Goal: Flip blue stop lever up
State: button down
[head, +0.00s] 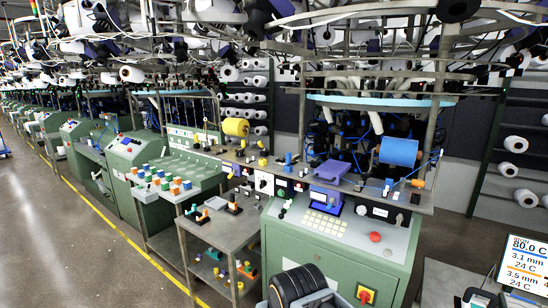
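I cannot tell for sure which part is the blue stop lever. A small blue piece (388,187) stands upright on the grey shelf of the green knitting machine, right of centre. A thin blue rod (424,168) slants up to the right beside it, close to an orange part (417,183). Another small blue piece (288,159) is further left on the same shelf. My gripper is not recognisable in the head view. Nothing visibly touches these blue parts.
A blue drum (398,151) sits above the shelf. A grey cart (218,226) stands left. The aisle floor (50,220) is clear.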

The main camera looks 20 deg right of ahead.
aim_at(312, 152)
jog(key=u, duration=0.25)
jog(key=i, duration=0.75)
jog(key=z, duration=0.7)
jog(key=i, duration=0.5)
jog(key=z, duration=0.5)
